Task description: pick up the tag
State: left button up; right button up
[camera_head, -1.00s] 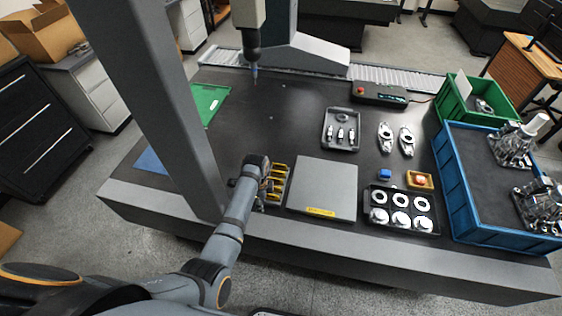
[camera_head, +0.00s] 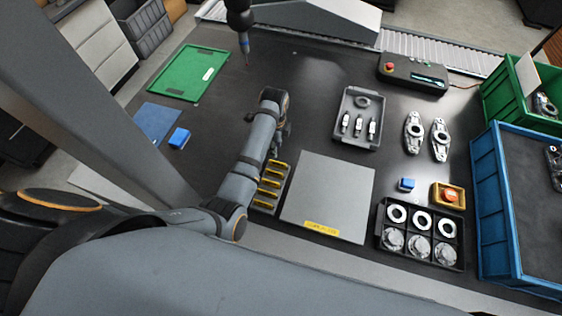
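A small white label-like piece (camera_head: 208,74) lies on the green mat (camera_head: 175,86) at the upper left. A white card (camera_head: 526,73) stands in the green crate at the right. I cannot tell which of these is the tag. My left gripper (camera_head: 284,133) is over the dark table, above the rack with yellow-topped pieces and right of the green mat. My own wrist mostly hides it, so its fingers and anything between them cannot be made out. My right gripper is not in view.
A grey plate (camera_head: 329,186) lies right of the yellow-topped rack (camera_head: 270,186). A grey tray (camera_head: 345,105), a black parts tray (camera_head: 379,246), a blue crate (camera_head: 487,207) and the green crate (camera_head: 497,97) stand rightward. A probe (camera_head: 243,42) hangs at the top. The table's upper middle is clear.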

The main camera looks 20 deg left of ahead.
aim_at(278, 163)
pick_arm(q)
jog(key=shift+w+f+b, duration=0.1)
jog(key=shift+f+b, duration=0.3)
jog(key=shift+f, duration=0.35)
notch_tip(278, 163, down, 4)
jog(key=shift+f, duration=0.25)
jog(key=shift+d+f, duration=0.15)
jog(key=shift+f, duration=1.35)
jog(key=shift+d+f, duration=0.15)
jog(key=shift+f, duration=1.35)
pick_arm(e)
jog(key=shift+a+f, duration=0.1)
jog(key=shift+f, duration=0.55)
pick_arm(q)
jog(key=shift+c, duration=0.4)
grip_shut()
